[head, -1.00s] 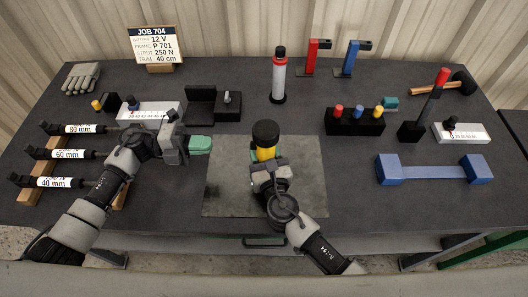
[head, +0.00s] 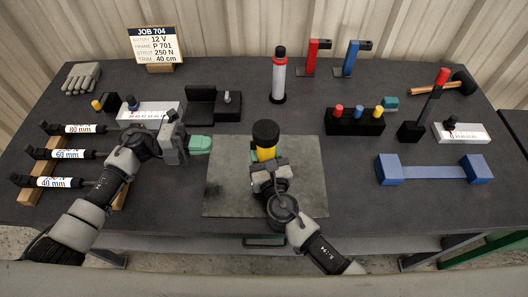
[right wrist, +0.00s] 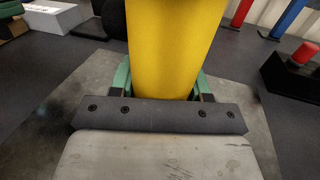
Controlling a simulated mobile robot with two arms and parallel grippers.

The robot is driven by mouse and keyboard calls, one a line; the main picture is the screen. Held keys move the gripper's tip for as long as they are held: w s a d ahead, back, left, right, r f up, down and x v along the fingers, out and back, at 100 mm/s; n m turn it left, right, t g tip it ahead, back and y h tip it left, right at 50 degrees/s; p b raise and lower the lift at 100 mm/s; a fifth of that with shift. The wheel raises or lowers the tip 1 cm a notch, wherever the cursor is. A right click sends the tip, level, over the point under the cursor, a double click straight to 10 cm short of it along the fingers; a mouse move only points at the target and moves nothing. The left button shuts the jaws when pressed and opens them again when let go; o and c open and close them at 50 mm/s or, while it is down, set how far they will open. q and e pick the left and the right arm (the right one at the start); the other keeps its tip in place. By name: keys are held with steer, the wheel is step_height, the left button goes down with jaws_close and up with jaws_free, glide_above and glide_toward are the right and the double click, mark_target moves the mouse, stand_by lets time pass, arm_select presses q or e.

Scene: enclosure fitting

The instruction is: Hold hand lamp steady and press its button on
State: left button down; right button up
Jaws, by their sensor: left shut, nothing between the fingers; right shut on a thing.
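The hand lamp (head: 265,153) has a yellow body and a black head. It stands upright on the grey mat (head: 226,191). My right gripper (head: 267,160) is shut on the lamp's yellow body. In the right wrist view the yellow body (right wrist: 174,50) sits between the green fingertips (right wrist: 162,78). The lamp's button is not visible in either view. My left gripper (head: 205,145) is shut and empty, its green fingertips together. It is left of the lamp, apart from it, near the mat's upper left corner.
A black bracket block (head: 213,103) stands behind the mat. A red and white cylinder (head: 279,78) stands behind the lamp. A block with coloured buttons (head: 354,122) and a blue bar piece (head: 434,170) are to the right. Labelled struts (head: 70,154) lie at left. The mat around the lamp is clear.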

mark_target(254, 145)
arm_select(q)
steer(key=d+n+t+y, duration=0.3)
steer(key=d+n+t, duration=0.4)
steer(key=n+t, duration=0.6)
steer(key=shift+d+f+n+t, duration=0.3)
steer(key=shift+n+t, duration=0.1)
steer(key=shift+t, duration=0.3)
steer(key=shift+d, duration=0.1)
stand_by(1.6)
